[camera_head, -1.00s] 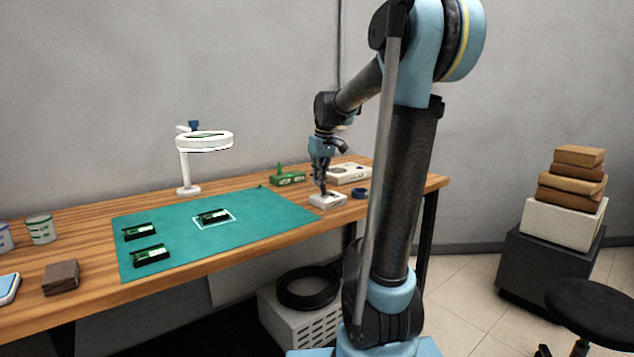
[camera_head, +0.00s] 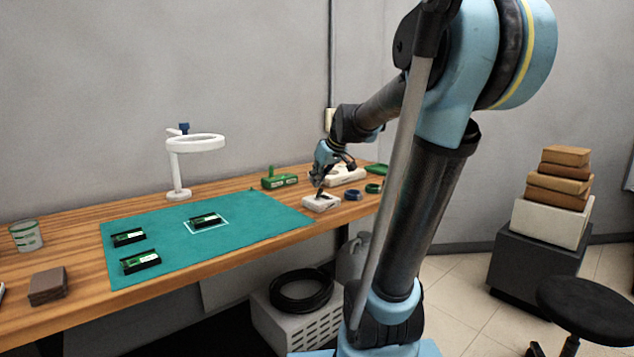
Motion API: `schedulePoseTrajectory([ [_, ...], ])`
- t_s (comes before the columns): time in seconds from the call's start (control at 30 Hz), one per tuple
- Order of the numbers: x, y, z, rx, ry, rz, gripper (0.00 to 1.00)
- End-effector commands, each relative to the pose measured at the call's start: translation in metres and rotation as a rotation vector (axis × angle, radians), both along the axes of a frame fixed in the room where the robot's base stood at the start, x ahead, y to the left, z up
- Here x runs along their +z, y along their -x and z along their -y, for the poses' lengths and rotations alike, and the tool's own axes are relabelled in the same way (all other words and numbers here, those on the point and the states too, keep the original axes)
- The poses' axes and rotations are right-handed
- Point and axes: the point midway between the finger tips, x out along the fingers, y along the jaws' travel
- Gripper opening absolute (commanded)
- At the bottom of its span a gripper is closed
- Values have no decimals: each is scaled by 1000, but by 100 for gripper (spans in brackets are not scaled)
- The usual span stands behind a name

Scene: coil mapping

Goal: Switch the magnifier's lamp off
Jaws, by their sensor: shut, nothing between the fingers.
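The magnifier (camera_head: 197,144) is a white ring on a white stand, with a blue knob at its top, at the back of the bench behind the teal mat. No lit glow can be made out on the ring. A small white box (camera_head: 321,203) with a dark part on top sits at the mat's right edge; whether it is the lamp's switch cannot be told. My gripper (camera_head: 318,192) is shut and empty, pointing down at the top of this box. Whether its tips touch the box is too small to tell.
Several green circuit boards lie on the teal mat (camera_head: 265,235). A green device (camera_head: 281,179), a larger whitish unit (camera_head: 347,176), a blue ring (camera_head: 353,194) and green rings stand near my gripper. A tin (camera_head: 26,236) and a brown block (camera_head: 48,286) are at left.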

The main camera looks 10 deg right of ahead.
Motion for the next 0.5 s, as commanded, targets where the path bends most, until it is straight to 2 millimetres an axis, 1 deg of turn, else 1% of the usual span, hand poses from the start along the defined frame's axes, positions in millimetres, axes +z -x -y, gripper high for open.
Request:
schedulePoseTrajectory([
  [0.27,10,0,0,0,1,-1,0],
  [0.5,11,0,0,0,1,-1,0],
])
